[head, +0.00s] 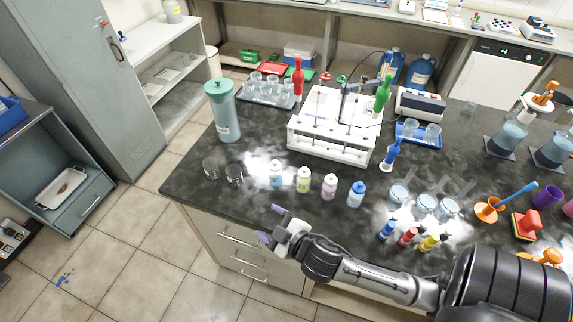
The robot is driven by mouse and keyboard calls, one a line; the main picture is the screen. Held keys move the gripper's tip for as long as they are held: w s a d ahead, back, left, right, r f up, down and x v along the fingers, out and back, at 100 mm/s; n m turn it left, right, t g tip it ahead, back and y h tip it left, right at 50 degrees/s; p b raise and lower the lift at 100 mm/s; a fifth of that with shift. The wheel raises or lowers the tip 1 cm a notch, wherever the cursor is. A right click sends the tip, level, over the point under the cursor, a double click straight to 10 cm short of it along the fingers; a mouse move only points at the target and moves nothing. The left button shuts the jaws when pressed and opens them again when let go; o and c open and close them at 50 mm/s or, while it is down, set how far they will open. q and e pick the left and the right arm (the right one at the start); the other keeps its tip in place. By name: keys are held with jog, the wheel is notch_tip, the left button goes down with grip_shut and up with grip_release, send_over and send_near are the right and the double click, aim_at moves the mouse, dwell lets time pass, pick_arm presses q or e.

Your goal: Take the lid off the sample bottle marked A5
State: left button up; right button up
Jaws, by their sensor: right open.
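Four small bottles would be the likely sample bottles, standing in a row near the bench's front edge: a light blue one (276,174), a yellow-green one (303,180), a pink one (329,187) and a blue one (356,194). All stand upright and seem to have lids on. Their markings are too small to read, so I cannot tell which is A5. My right gripper (272,226) is open and empty at the bench's front edge, its fingers pointing left, nearer me than the row and apart from it. My left gripper is out of view.
Flasks (425,205) and small red, blue and yellow bottles (408,236) stand to the right.

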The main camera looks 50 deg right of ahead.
jog(key=w+a+r+n+y+p, duration=0.1)
jog(key=w+a+r+n+y, duration=0.2)
jog(key=r+n+y, duration=0.5)
jog(key=w+a+r+n+y, duration=0.3)
jog(key=w+r+n+y, duration=0.15)
jog(key=n+y, duration=0.5)
jog(key=n+g+h, duration=0.9)
jog(key=g+h, duration=0.6)
jog(key=h, duration=0.1)
send_over(305, 168)
notch_tip(305, 168, down, 2)
jog(key=f, duration=0.1)
jog(key=shift+y, duration=0.25)
notch_tip(305, 168, down, 12)
jog(key=shift+f, duration=0.25)
jog(key=shift+c, duration=0.5)
